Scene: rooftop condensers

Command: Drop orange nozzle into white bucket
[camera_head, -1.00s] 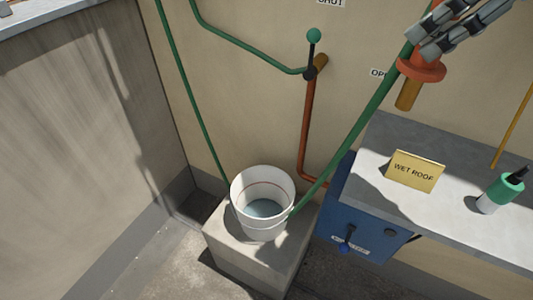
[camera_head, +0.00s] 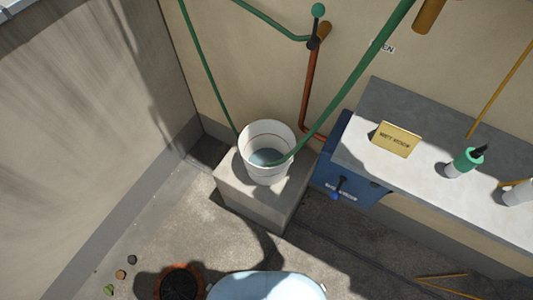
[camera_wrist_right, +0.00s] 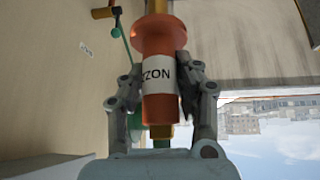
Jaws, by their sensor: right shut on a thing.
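The orange nozzle (camera_wrist_right: 158,95) has a wide flange, a white label and brass ends. My right gripper (camera_wrist_right: 162,72) is shut on it, one finger on each side. In the head view only the nozzle's brass end (camera_head: 427,15) shows at the top right edge; the rest and the gripper are out of that frame. The white bucket (camera_head: 267,172) stands upright on a concrete block, below and left of the brass end. It has a thin red line inside and a pale blue-grey bottom. My left gripper is not in view.
A green hose (camera_head: 355,85) slants across to the bucket's rim. A grey ledge (camera_head: 375,95) on the right holds a yellow sign (camera_head: 397,139) and a green-and-white bottle (camera_head: 463,163). A blue box (camera_head: 347,175) sits beneath it. A pot (camera_head: 180,284) stands bottom left.

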